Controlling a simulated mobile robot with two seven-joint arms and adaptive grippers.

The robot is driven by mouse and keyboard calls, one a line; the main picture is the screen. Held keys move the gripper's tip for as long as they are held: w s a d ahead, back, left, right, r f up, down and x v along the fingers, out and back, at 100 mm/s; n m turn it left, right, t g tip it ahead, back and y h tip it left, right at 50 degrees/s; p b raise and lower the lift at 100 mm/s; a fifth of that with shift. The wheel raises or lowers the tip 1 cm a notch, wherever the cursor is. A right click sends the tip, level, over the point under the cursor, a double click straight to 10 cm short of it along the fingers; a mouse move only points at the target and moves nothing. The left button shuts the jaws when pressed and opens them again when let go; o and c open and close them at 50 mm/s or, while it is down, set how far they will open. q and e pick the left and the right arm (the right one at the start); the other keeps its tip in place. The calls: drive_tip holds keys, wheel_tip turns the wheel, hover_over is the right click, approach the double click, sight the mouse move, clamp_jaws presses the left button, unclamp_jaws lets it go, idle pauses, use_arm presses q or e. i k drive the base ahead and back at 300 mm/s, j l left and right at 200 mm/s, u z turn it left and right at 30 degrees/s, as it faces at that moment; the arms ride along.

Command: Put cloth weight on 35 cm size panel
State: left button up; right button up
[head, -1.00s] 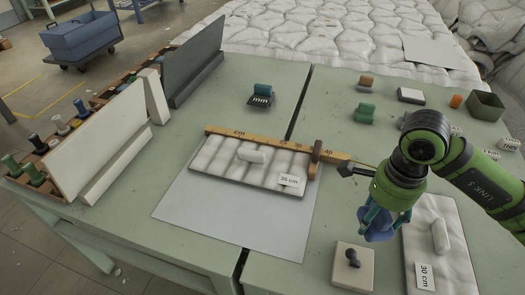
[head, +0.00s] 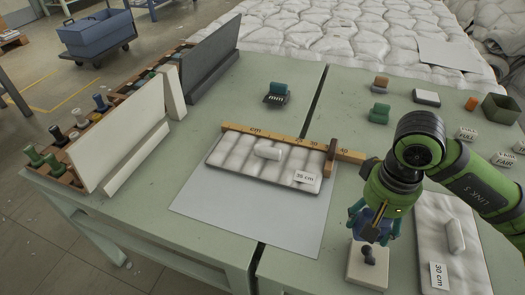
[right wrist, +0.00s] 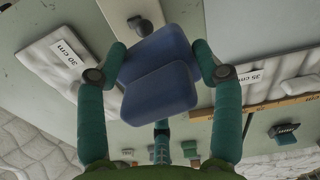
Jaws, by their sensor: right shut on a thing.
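The 35 cm panel (head: 228,163) is a pale quilted pad with a "35 cm" label, lying on a white sheet on the green table. A small white roll (head: 268,152) lies on it. My right gripper (head: 374,228) is to the right of the panel and nearer, above a square white block with a dark knob. It is shut on a blue thing with rounded edges, apparently the cloth weight (right wrist: 160,85), between its teal fingers in the right wrist view. In the head view the fingers and wrist partly hide it. My left gripper is not in view.
A wooden ruler (head: 270,138) with a brown slider (head: 330,158) runs along the panel's far edge. The 30 cm panel (head: 440,225) lies at the right; the knobbed white block (head: 356,266) is beside it. Upright boards and spools stand at the left.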

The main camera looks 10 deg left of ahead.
sight(238, 149)
drive_tip(key=j, duration=0.6)
drive_tip(key=k+j+z, duration=0.15)
drive_tip(key=j, duration=0.45)
drive_tip(key=k+j, duration=0.1)
drive_tip(key=j, duration=0.55)
drive_tip(key=i+j+z, duration=0.1)
drive_tip(key=i+j, duration=0.25)
drive_tip(key=i, duration=0.15)
drive_tip(key=i+j+z, duration=0.1)
drive_tip(key=i+j, duration=0.3)
drive_tip(key=i, duration=0.1)
